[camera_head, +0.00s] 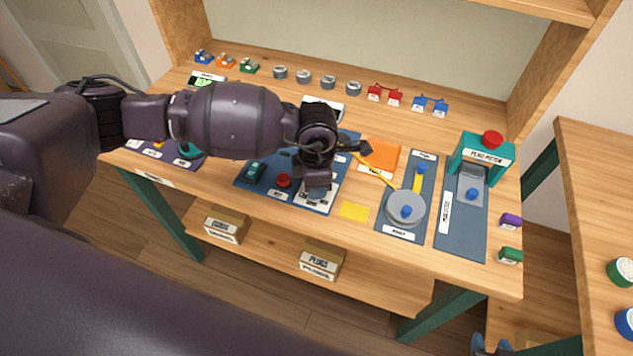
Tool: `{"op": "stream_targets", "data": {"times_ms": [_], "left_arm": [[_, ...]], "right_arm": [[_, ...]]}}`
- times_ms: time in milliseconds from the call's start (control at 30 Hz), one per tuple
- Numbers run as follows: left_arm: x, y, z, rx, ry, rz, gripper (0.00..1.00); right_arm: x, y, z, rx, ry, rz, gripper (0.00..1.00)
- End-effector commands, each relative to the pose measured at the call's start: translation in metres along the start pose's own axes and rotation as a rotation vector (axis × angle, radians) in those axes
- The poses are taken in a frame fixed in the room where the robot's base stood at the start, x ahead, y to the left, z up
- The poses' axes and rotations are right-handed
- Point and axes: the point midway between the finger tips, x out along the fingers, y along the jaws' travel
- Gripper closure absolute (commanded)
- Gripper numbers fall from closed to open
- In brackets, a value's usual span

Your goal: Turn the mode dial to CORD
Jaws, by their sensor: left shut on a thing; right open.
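The blue-grey panel (290,203) lies mid-table, with a red button (283,181), a teal switch block (255,171) and a white printed plate (316,199) at its right side. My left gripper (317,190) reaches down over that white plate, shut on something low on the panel. The gripper covers what it holds, so the mode dial and its pointer are hidden, and the plate's lettering is too small to read.
A blue board with a grey disc crank (405,208) and a teal press with a red knob (482,152) stand to the right. An orange sheet (382,155) and a yellow note (354,211) lie near the panel. Several small parts line the back.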

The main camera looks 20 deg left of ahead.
Motion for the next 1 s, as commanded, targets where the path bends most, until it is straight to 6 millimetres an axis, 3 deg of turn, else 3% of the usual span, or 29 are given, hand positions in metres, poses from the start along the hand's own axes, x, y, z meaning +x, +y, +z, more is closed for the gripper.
{"op": "stream_targets", "data": {"times_ms": [200, 233, 400, 767, 1000], "left_arm": [[-0.001, 0.0, 0.0, -0.001, -0.001, 0.001, 0.95], [-0.001, 0.0, 0.0, -0.001, -0.001, 0.001, 0.7], [0.0, 0.0, 0.0, -0.001, -0.001, 0.001, 0.45], [-0.005, 0.001, 0.0, -0.001, -0.001, 0.002, 0.45], [-0.041, 0.001, 0.0, -0.002, -0.003, 0.005, 0.45]], "right_arm": [[-0.002, 0.0, 0.004, 0.001, -0.007, 0.001, 0.57], [-0.002, 0.0, 0.004, 0.001, -0.007, 0.001, 0.57], [-0.002, 0.0, 0.004, 0.001, -0.007, 0.001, 0.57], [-0.001, 0.0, 0.002, 0.001, -0.003, 0.001, 0.57], [-0.001, 0.001, -0.005, 0.0, 0.008, 0.0, 0.57]]}}
